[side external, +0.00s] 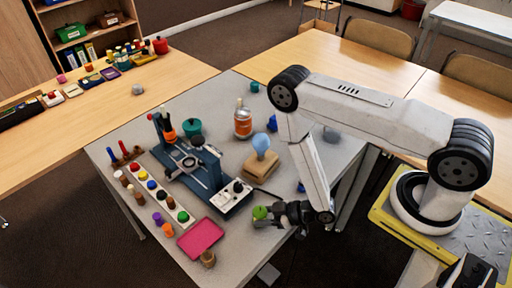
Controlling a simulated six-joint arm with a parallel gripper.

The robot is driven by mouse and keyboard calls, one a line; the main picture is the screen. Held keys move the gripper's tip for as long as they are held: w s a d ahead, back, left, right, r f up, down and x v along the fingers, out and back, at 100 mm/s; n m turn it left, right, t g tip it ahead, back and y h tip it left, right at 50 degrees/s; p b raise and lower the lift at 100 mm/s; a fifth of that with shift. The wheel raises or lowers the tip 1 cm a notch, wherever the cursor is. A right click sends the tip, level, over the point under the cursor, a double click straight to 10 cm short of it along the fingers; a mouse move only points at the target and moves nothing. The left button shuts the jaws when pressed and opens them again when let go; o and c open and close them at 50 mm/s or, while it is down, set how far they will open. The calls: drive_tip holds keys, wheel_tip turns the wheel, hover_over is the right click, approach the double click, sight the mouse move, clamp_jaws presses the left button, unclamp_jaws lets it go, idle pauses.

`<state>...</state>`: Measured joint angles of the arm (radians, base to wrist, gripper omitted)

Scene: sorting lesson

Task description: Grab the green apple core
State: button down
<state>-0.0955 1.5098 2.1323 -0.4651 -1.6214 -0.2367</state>
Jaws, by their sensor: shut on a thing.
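The green apple core (260,212) is a small round green thing near the front right edge of the grey table (236,258). My gripper (266,216) reaches in from the right, low over the table, with its dark fingers around the green apple core. It is shut on the core. The fingers hide part of the core's lower side. I cannot tell whether the core touches the table.
A blue device with a white panel (234,198) stands left of my gripper. A pink tray (201,238) lies at the front. A wooden block with a light blue knob (261,158) stands behind my gripper. A can (243,124) stands farther back.

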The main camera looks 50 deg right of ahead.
sight(263, 211)
drive_tip(key=shift+r, duration=4.7)
drive_tip(key=shift+w, duration=0.1)
